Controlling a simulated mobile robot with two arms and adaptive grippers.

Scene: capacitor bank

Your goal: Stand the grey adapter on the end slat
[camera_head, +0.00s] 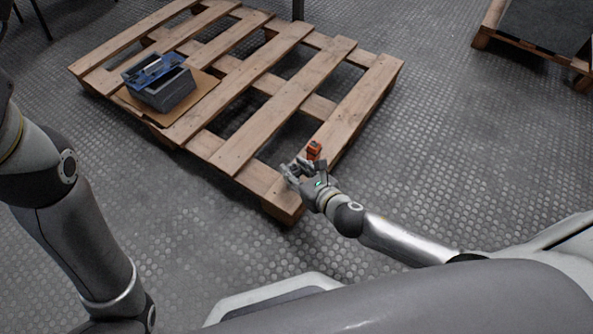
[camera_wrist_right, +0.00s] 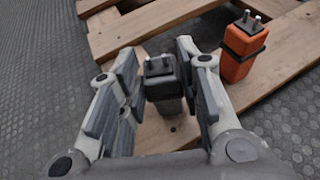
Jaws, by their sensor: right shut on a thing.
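The grey adapter (camera_wrist_right: 164,86) is a small dark block with two metal prongs on top. In the right wrist view it stands upright between the finger pads of my right gripper (camera_wrist_right: 157,62), which is shut on it. It is over the end slat (camera_wrist_right: 152,132) of the pallet; I cannot tell whether its base touches the wood. In the head view my right gripper (camera_head: 291,170) is at the near end of that end slat (camera_head: 362,98), and the adapter is too small to make out there. My left arm shows at the left, but its gripper is out of view.
An orange adapter (camera_wrist_right: 243,48) with prongs stands on the end slat beside my right gripper; it also shows in the head view (camera_head: 314,150). A grey bin (camera_head: 168,91) with a blue item on top sits on cardboard (camera_head: 205,84) farther left. Another pallet (camera_head: 486,38) is at top right.

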